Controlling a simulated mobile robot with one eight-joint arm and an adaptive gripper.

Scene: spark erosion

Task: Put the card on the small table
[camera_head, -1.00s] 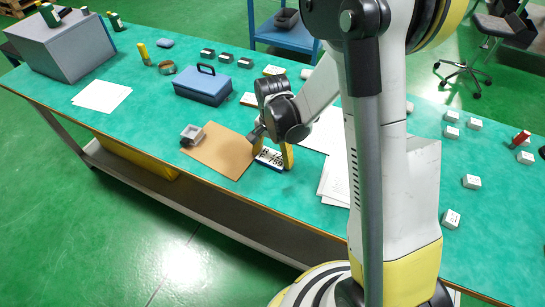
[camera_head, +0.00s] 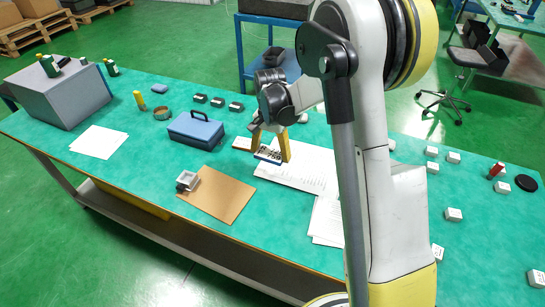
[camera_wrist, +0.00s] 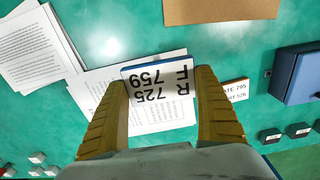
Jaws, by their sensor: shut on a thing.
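The card (camera_wrist: 158,78) is a white plate with a blue edge and black characters reading R 725 and F 759. My gripper (camera_wrist: 160,85) is shut on it, with a yellow finger at each side in the wrist view. In the head view my gripper (camera_head: 268,150) holds the card (camera_head: 267,156) above the papers on the green bench. A blue table (camera_head: 261,18) stands behind the bench; it appears to be the small table. A dark box is on its top, and my arm hides its right part.
The green bench (camera_head: 110,170) carries a blue case (camera_head: 195,131), a brown board (camera_head: 222,197), papers (camera_head: 305,170) and several small white blocks on the right. A grey cabinet (camera_head: 65,95) stands at the left end. Green floor lies between bench and blue table.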

